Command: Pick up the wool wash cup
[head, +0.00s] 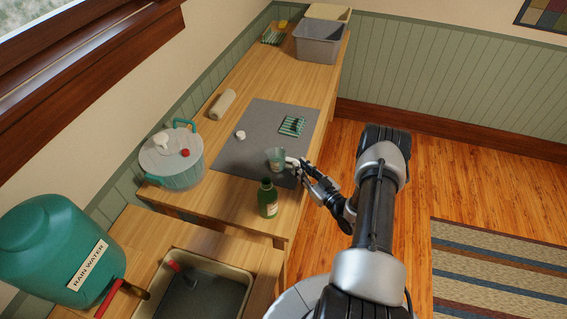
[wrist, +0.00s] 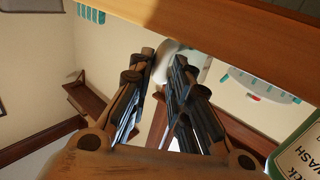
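The cup (head: 275,157), small, clear and teal-tinted, stands near the right front corner of the grey mat in the head view. I take it for the wool wash cup. A green bottle (head: 268,200) stands in front of it; in the wrist view this bottle (wrist: 302,150) carries a label ending in "WASH". My gripper (head: 294,164) is at the cup's right side, low by the table edge. In the wrist view my gripper (wrist: 162,72) has its fingertips close together, with a narrow gap and a pale rounded thing at the tips. Whether they touch or grip it is unclear.
The grey mat (head: 238,160) also holds a white piece (head: 240,134) and a green striped item (head: 292,125). A lidded pot (head: 172,170) stands left, a cream roll (head: 222,104) behind it, and a grey bin (head: 319,43) at the far end. The table's right edge is close to my arm.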

